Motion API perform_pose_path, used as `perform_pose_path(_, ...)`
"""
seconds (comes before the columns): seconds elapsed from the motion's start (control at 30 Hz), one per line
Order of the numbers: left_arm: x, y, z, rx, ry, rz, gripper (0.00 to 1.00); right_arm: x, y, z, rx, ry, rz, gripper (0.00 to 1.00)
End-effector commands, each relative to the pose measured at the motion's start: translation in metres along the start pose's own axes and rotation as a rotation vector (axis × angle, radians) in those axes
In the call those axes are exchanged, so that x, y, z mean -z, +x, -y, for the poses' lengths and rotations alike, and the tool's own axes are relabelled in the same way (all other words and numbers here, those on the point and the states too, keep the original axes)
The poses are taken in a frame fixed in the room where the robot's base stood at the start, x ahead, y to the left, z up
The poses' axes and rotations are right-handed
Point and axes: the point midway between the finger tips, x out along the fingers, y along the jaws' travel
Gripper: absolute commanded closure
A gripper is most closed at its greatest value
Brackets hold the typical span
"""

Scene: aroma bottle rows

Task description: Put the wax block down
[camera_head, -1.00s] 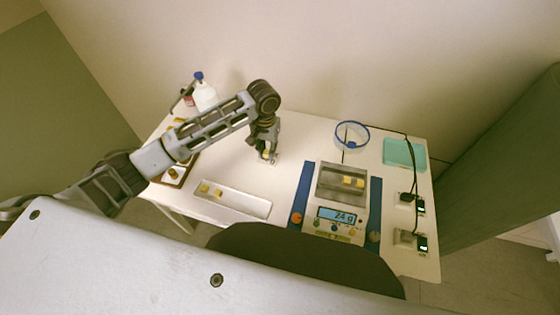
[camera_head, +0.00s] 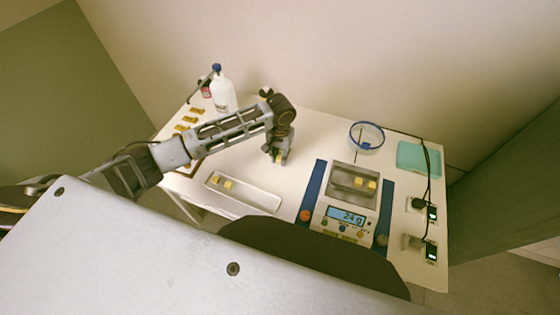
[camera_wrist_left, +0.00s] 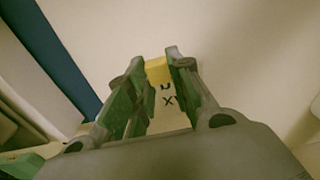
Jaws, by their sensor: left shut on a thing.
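My left gripper (camera_head: 278,158) is shut on a yellow wax block (camera_wrist_left: 157,70), which shows between its two fingertips in the left wrist view. In the head view the gripper points down, low over the middle of the white table, between the long white tray and the bowl. I cannot tell whether the block touches the table. Dark marks show just below the block in the wrist view. My right gripper is not in view.
A scale (camera_head: 346,212) reading 24 g stands on a blue mat (camera_head: 312,190), with yellow blocks in its pan. A white tray (camera_head: 258,198) holds more blocks. A blue-rimmed bowl (camera_head: 366,137), a white bottle (camera_head: 223,95) and a teal pad (camera_head: 418,158) stand farther back.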

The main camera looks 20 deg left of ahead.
Motion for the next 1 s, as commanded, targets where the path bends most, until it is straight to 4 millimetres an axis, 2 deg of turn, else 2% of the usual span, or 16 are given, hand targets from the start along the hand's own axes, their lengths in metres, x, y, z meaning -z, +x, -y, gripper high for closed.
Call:
perform_pose_path(0.17,0.000,0.005,0.000,0.001,0.000,0.001,0.88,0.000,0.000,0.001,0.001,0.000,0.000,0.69)
perform_pose_path(0.5,0.000,0.036,0.001,0.001,0.000,0.001,0.88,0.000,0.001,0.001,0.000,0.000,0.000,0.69)
perform_pose_path(0.97,-0.001,0.040,0.000,0.000,0.001,0.000,0.88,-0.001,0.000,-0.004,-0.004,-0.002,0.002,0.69)
perform_pose_path(1.0,0.000,0.040,0.000,0.000,0.001,0.000,0.76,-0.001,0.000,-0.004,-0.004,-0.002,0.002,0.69)
